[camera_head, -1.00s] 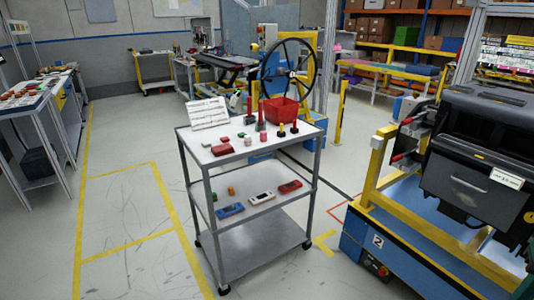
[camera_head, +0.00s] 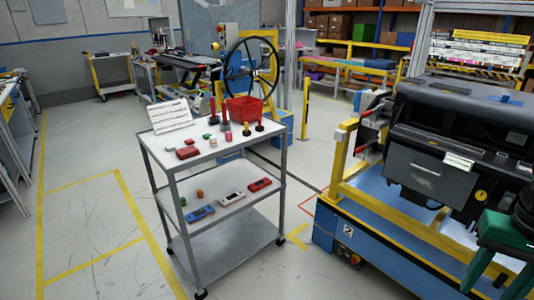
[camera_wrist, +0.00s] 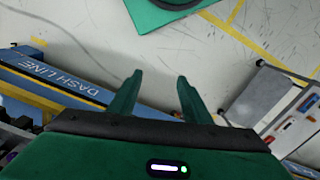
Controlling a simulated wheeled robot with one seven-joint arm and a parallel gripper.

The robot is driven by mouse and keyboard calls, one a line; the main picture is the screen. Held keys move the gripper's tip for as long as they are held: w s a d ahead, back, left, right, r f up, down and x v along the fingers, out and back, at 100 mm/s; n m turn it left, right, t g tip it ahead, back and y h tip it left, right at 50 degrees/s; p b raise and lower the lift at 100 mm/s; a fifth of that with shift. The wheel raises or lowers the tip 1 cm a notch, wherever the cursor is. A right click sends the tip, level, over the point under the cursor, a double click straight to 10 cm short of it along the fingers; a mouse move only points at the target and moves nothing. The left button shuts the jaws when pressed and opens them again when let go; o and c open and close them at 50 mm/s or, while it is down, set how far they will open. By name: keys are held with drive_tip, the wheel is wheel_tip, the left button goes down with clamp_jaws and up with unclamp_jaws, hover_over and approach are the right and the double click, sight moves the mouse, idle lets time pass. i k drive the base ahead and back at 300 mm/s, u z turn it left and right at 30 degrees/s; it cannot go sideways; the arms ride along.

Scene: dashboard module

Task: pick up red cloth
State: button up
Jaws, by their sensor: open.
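A flat, dark red item (camera_head: 188,152), possibly the folded red cloth, lies on the top shelf of a grey metal cart (camera_head: 223,165) in the head view. It is too small to tell for sure. My gripper (camera_wrist: 160,76) is open and empty in the wrist view, its two green fingers apart above the floor. The cart (camera_wrist: 262,92) shows at the right edge of that view, well apart from my fingers. A green part of my arm shows at the lower right of the head view.
The cart top also carries a red bin (camera_head: 245,109), a white sheet (camera_head: 170,116) and several small parts. Model cars (camera_head: 200,213) sit on its middle shelf. A blue and yellow dashboard station (camera_head: 395,240) stands at the right. The floor left of the cart is clear.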

sight(191, 151)
drive_tip(key=z, duration=0.05)
drive_tip(key=k, duration=0.65)
drive_tip(key=u, duration=0.45)
drive_tip(key=i, duration=0.55)
drive_tip(key=u, duration=0.8)
drive_tip(key=i, duration=1.15)
drive_tip(key=z, duration=0.6)
drive_tip(key=i, duration=0.55)
drive_tip(key=z, duration=0.4)
